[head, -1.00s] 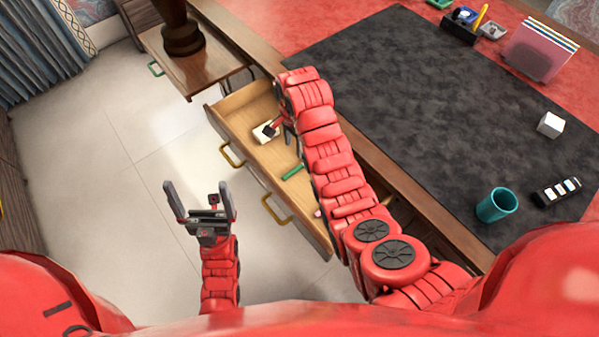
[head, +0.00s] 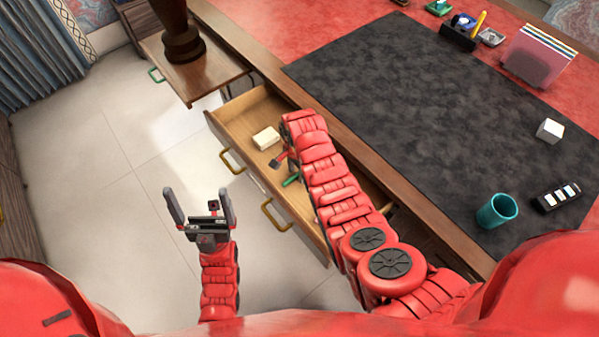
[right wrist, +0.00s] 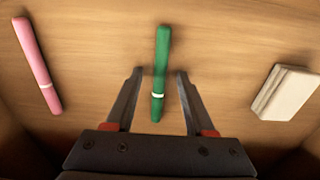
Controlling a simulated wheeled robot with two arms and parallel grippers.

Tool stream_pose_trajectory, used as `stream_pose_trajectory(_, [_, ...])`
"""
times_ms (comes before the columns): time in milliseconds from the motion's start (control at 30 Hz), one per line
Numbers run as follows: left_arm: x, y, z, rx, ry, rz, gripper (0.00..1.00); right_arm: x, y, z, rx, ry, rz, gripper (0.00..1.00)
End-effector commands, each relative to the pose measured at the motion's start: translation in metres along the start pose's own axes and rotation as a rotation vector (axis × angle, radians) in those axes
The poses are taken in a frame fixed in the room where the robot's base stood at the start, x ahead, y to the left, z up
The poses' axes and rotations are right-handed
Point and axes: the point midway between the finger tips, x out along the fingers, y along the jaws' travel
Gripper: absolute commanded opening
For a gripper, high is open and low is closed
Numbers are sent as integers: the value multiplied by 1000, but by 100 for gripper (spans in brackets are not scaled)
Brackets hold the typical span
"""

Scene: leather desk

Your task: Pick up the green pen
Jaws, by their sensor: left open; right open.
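The green pen (right wrist: 160,70) lies on the wooden floor of the open drawer (head: 235,108). In the right wrist view its near end, with a white band, reaches between my right gripper's fingertips (right wrist: 159,72). The fingers are open, one on each side of the pen and apart from it in the picture. In the head view only part of the green pen (head: 291,181) shows, beside my right gripper (head: 285,165), which my right arm partly hides. My left gripper (head: 200,205) is open and empty, in front of the drawer over the floor.
A pink pen (right wrist: 38,65) lies to the left in the drawer and a cream block (right wrist: 286,92) to the right. The block also shows in the head view (head: 266,138). Drawer walls and the desk edge are close. A teal cup (head: 497,211) stands on the dark mat (head: 400,110).

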Motion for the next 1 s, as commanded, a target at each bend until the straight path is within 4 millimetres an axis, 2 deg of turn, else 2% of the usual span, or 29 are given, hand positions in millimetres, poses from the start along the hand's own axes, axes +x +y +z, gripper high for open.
stream_pose_trajectory(100, [0,0,0,0,0,0,100,0,0,0,0,0,0,52])
stream_pose_trajectory(400, [0,0,0,0,0,0,100,0,0,0,0,0,0,0])
stream_pose_trajectory(800, [0,0,0,0,0,0,100,-1,0,0,0,0,0,0])
stream_pose_trajectory(1000, [-1,0,0,0,0,0,100,-7,-1,0,0,0,-1,0])
